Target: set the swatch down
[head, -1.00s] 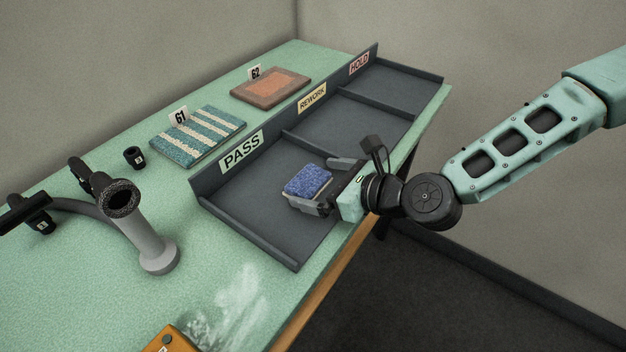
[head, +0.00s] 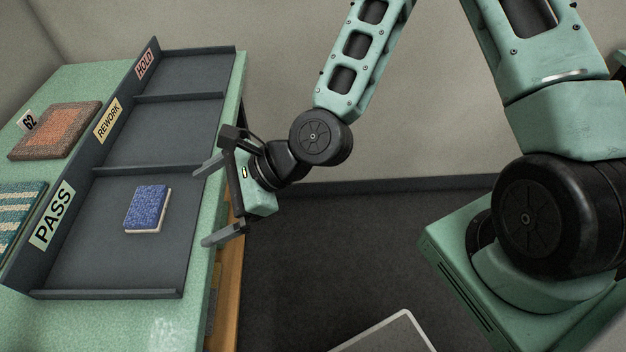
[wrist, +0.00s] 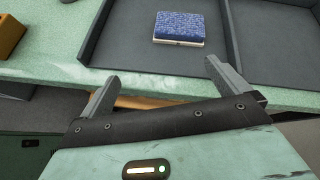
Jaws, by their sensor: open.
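The blue tufted swatch (head: 147,208) lies flat in the PASS compartment of the dark grey tray (head: 100,265), with its pale backing edge showing. It also shows in the wrist view (wrist: 180,26), near the divider on its right. My gripper (head: 208,205) is open and empty, with its fingers spread wide. It is over the front edge of the table, to the right of the swatch and apart from it. In the wrist view my two fingertips (wrist: 160,72) point toward the tray, short of the swatch.
The REWORK (head: 165,135) and HOLD (head: 200,70) compartments are empty. Behind the tray are an orange-brown sample (head: 55,130) by tag 62 and a striped teal sample (head: 15,215). Dark floor (head: 330,250) lies right of the table.

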